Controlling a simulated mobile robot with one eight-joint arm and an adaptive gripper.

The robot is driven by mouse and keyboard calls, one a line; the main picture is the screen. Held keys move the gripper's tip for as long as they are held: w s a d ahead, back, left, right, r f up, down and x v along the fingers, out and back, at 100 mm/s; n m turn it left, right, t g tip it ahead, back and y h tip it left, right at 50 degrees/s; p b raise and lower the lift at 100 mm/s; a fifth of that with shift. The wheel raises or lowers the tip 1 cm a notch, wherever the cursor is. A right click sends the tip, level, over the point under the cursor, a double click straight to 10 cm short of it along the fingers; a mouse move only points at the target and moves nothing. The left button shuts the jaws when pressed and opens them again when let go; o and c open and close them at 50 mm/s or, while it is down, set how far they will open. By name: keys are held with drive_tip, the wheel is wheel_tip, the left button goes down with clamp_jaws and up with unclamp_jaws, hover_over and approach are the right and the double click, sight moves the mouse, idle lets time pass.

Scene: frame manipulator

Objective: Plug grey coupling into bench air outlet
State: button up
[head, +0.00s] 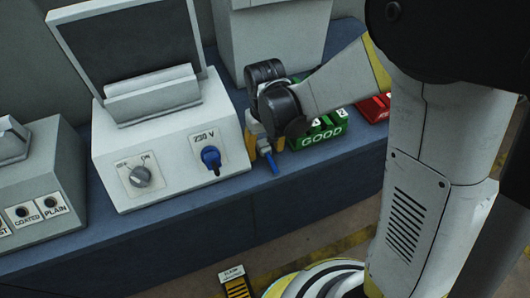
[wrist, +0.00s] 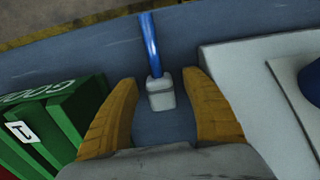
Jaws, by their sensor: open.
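The grey coupling (wrist: 161,97) is a small block on the end of a blue hose (wrist: 150,42). It lies on the blue bench top between the two yellow fingers of my gripper (wrist: 159,82). The fingers are open, with a gap on each side of it. In the head view my gripper (head: 263,150) points down at the bench between the white 230 V box and the green GOOD bin, and the blue hose (head: 271,164) shows beside it. The coupling is mostly hidden there. I cannot make out a bench air outlet in either view.
The white box (head: 130,160) with a knob and a blue plug (head: 211,158) stands left of my gripper. The green GOOD bin (head: 322,139) is close on the right, with a red bin (head: 374,108) beyond. A grey box (head: 45,160) stands far left. The front bench strip is clear.

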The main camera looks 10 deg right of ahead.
sight(268, 149)
drive_tip(key=c, duration=1.2)
drive_tip(key=shift+r, duration=0.1)
drive_tip(key=shift+r+p, duration=0.4)
drive_tip(key=shift+r, duration=0.2)
clamp_jaws()
drive_tip(key=r, duration=0.1)
drive_tip(key=r+p, duration=0.2)
drive_tip(key=r, duration=0.1)
drive_tip(key=shift+s+d, duration=0.4)
drive_tip(key=s+d+r+p, duration=0.4)
drive_tip(key=s+d+r, duration=0.1)
drive_tip(key=s+d, duration=0.2)
drive_tip(key=shift+s+d+r, duration=0.2)
drive_tip(key=shift+s+r, duration=0.15)
drive_tip(key=shift+r, duration=0.05)
drive_tip(key=shift+w, duration=0.1)
